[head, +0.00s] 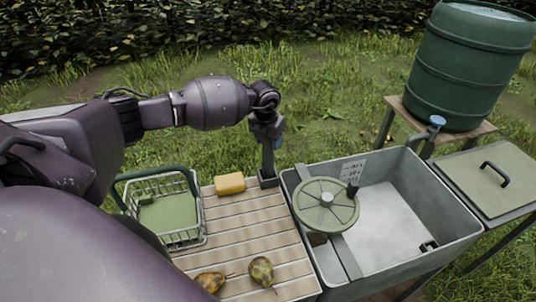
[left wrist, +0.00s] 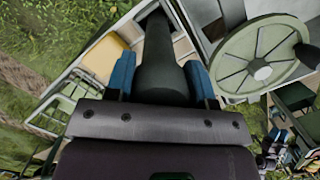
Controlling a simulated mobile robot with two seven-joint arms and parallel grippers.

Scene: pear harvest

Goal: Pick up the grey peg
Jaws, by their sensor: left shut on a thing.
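The grey peg (head: 267,160) stands upright at the far right corner of the slatted table, its foot in or on a small dark block (head: 268,181). I cannot tell if it is seated. My left gripper (head: 268,142) is above the peg and shut on its upper part. In the left wrist view the peg (left wrist: 160,62) runs between the blue fingertips of my left gripper (left wrist: 163,80). The fingers hide part of its upper end. My right gripper is not made out in either view.
A yellow block (head: 230,184) lies close left of the peg, beside a wire basket (head: 205,210). Two pears (head: 262,271) lie on the slatted table (head: 240,225). A grey basin (head: 440,205) with a green wheel (head: 327,205) adjoins it. A green barrel (head: 470,65) stands behind.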

